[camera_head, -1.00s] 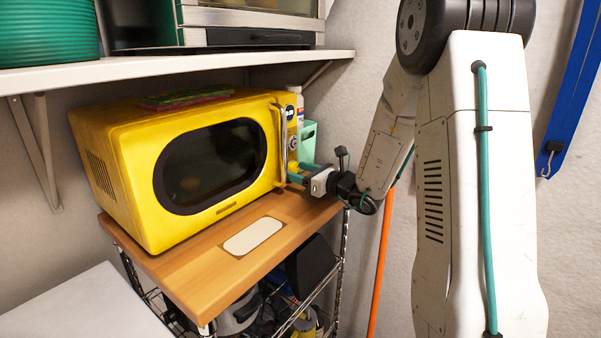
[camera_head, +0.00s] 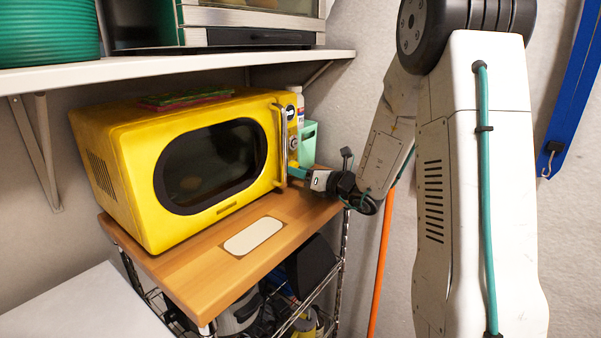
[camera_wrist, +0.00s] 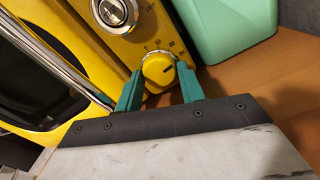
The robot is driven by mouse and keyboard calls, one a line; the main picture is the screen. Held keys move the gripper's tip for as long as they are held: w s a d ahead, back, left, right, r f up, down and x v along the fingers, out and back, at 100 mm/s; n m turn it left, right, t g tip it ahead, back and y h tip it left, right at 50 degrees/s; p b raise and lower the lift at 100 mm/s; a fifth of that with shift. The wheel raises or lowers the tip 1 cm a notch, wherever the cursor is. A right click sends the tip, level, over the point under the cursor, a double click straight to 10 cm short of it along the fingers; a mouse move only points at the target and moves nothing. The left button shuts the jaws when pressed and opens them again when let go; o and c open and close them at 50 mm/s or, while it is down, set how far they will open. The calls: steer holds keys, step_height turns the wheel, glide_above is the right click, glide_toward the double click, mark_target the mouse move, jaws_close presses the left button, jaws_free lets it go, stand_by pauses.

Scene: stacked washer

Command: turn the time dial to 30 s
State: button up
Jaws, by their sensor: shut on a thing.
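The yellow microwave (camera_head: 125,165) stands on a wooden shelf top, its control panel at the right end. In the wrist view the yellow time dial (camera_wrist: 158,70) is on the lower panel, with a black pointer mark toward the upper right of the printed scale. My gripper (camera_head: 293,172) reaches the panel from the right. Its teal fingers are shut on the dial's two sides, and the gripper is rolled. In the head view the dial is hidden behind the handle and fingers.
A silver door handle (camera_wrist: 65,55) runs close to the left finger. A second, silver-ringed dial (camera_wrist: 113,12) sits above. A mint-green container (camera_wrist: 230,22) and a white bottle (camera_head: 297,95) stand beside the microwave. The wooden top (camera_head: 190,268) is mostly clear in front.

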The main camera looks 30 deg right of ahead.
steer(key=shift+m, duration=0.8)
steer(key=o, duration=1)
steer(key=shift+c, duration=0.2)
steer(key=v, duration=0.8)
steer(key=shift+w, duration=0.1)
